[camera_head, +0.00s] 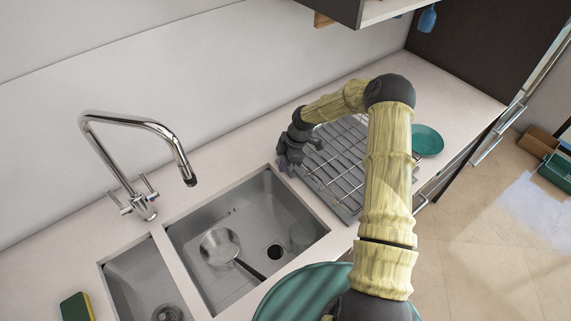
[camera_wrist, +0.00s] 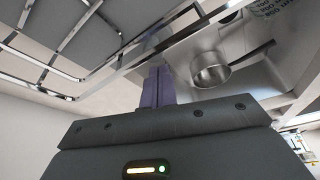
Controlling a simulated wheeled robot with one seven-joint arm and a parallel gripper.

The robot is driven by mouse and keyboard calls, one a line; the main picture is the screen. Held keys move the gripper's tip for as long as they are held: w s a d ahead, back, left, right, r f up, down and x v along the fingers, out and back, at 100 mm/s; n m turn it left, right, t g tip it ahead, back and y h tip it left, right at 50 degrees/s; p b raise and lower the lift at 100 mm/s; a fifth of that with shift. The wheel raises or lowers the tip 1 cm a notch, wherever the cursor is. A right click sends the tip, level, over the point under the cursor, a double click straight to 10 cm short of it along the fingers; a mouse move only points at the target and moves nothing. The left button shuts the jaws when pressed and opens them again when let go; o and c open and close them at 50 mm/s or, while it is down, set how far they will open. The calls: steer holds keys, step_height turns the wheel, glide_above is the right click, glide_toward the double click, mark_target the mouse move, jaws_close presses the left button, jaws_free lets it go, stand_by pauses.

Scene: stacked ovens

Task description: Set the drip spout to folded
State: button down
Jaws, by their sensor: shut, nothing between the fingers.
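The dish rack (camera_head: 345,158) with its grey drainboard stands on the counter right of the sink. My gripper (camera_head: 283,164) is at the rack's left end, beside the sink's upper right corner. Its purple fingers (camera_wrist: 158,86) are together and empty in the wrist view, close to the rack's metal wires (camera_wrist: 92,42). I cannot pick out the drip spout clearly in either view. The gripper and wrist cover part of the rack end by the sink. I cannot tell whether the fingers touch anything there.
The steel sink (camera_head: 190,262) holds a pan (camera_head: 220,247) and a clear cup (camera_head: 302,235). A chrome faucet (camera_head: 135,122) stands behind it. A green plate (camera_head: 427,140) lies right of the rack. A sponge (camera_head: 76,307) is at the lower left. Wall and cabinet bound the back.

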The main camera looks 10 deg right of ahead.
step_height(320, 180, up, 10)
steer(key=b, duration=0.4)
steer(key=shift+a+f, duration=0.25)
steer(key=shift+a, duration=0.05)
steer(key=shift+s, duration=0.1)
stand_by(0.3)
steer(key=s+d+r+m+t+h, duration=0.1)
steer(key=s+r+m, duration=0.2)
steer(key=s+m, duration=0.3)
steer(key=s+d+r+m+t+h, duration=0.1)
steer(key=s+d+r+m, duration=0.1)
steer(key=s+m, duration=0.4)
steer(key=s+d+r+m+t+h, duration=0.1)
steer(key=s+r+m, duration=0.3)
steer(key=s, duration=0.9)
steer(key=d+m, duration=0.1)
steer(key=m, duration=0.2)
steer(key=shift+s+d+r+h, duration=0.2)
steer(key=shift+r+h, duration=0.1)
steer(key=shift+h, duration=0.1)
